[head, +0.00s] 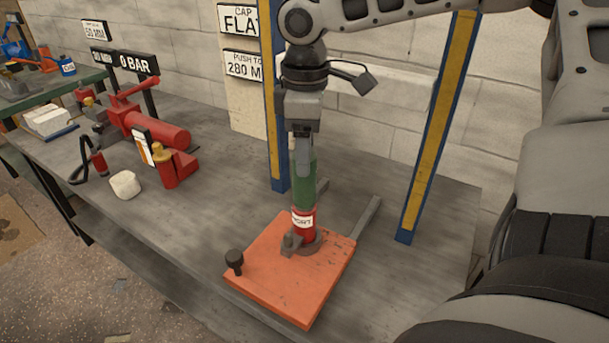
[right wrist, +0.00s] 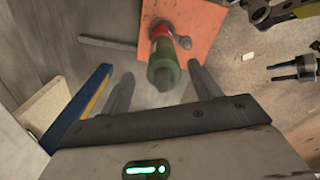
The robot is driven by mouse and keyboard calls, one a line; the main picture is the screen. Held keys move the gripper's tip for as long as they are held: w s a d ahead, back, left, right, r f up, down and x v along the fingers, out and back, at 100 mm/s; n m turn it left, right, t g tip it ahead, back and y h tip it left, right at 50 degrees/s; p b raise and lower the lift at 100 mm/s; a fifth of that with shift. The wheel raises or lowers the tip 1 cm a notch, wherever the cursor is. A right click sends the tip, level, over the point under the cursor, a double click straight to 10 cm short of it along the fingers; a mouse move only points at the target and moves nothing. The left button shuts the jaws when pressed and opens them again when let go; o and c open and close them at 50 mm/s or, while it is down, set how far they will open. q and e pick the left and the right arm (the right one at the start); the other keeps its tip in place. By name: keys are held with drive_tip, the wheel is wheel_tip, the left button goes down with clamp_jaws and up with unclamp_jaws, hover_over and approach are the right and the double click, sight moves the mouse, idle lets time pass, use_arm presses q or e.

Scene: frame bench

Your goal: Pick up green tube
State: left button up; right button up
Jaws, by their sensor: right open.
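The green tube (head: 304,180) stands upright on a red, labelled lower part (head: 303,219), which rests on the orange plate (head: 290,280). My right gripper (head: 303,155) points down over the tube's upper end, and its fingers partly hide it in the head view. In the right wrist view the green tube (right wrist: 163,73) shows end-on between the two open fingers (right wrist: 160,82), with gaps on both sides. No grip on it shows. My left gripper is not seen in the head view.
Blue and yellow posts (head: 438,125) rise beside and behind the plate. A black knob (head: 234,260) stands on its left corner. A red hydraulic pump (head: 155,128) and a white block (head: 125,185) sit further left on the grey bench (head: 215,200). Bare bench lies between.

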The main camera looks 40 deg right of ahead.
drive_tip(key=f, duration=0.4)
drive_tip(key=shift+s+a+f, duration=0.15)
drive_tip(key=shift+a+f, duration=0.05)
drive_tip(key=shift+f, duration=0.05)
drive_tip(key=c, duration=1.2)
drive_tip(key=shift+r, duration=0.1)
drive_tip(key=shift+c, duration=0.5)
